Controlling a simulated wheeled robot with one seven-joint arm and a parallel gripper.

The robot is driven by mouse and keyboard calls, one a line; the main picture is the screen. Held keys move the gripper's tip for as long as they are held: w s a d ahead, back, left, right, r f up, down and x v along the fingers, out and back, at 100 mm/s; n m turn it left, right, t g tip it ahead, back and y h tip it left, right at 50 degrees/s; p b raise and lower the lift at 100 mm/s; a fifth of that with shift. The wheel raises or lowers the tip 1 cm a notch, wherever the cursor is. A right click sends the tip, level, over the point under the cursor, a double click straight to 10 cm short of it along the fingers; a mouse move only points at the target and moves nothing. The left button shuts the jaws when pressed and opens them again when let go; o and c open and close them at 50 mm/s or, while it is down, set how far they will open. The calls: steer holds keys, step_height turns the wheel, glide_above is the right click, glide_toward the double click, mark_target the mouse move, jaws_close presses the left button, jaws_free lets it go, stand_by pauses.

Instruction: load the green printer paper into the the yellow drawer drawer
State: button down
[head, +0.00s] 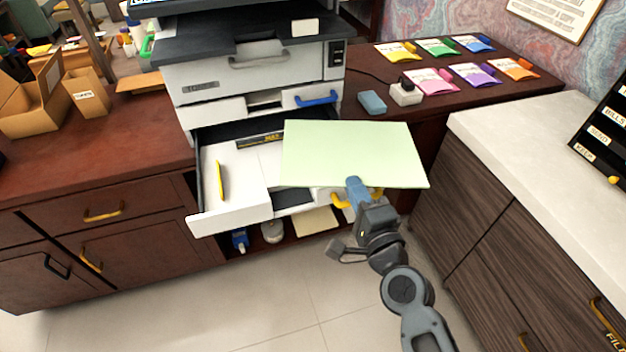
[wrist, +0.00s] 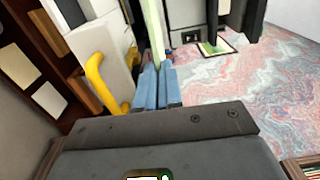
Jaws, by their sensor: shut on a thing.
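The green printer paper (head: 352,150) is a pale green sheet, held roughly flat over the open printer tray area. My gripper (head: 354,184) is shut on its near edge. In the wrist view the blue fingers of my gripper (wrist: 160,85) pinch the paper (wrist: 154,35), seen edge-on. The yellow drawer shows as a white front with a yellow handle (head: 341,202), just below the paper and beside my gripper; the handle also shows in the wrist view (wrist: 97,80). The paper hides most of this drawer's inside, and I cannot tell how far it is out.
The printer (head: 255,75) has a blue-handled drawer (head: 316,98) above. An open white tray (head: 232,178) juts out left of the paper. Colored packets (head: 432,80) and a blue block (head: 372,102) lie on the desk. A white-topped cabinet (head: 540,150) stands right.

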mark_target(291, 174)
steer(key=w+a+n+y+b, duration=0.1)
steer(key=a, duration=0.2)
steer(key=w+a+n+g+y+b, duration=0.1)
steer(key=w+a+y, duration=0.1)
steer(key=a, duration=0.2)
steer(key=w+a+n+y+b, duration=0.1)
steer(key=a, duration=0.3)
steer(key=shift+w+a+n+g+y, duration=0.2)
steer(key=shift+w+n+g+y, duration=0.1)
steer(key=shift+g+y, duration=0.1)
steer(key=shift+a, duration=0.4)
steer(key=shift+b, duration=0.3)
step_height(291, 174, down, 6)
steer(key=b, duration=0.5)
steer(key=shift+r+b, duration=0.1)
steer(key=shift+b, duration=0.3)
steer(key=shift+f+b, duration=1.75)
steer(key=shift+b, duration=0.15)
steer(key=c, duration=1.2)
jaws_free()
steer(key=shift+s, duration=0.1)
steer(key=shift+f, duration=0.15)
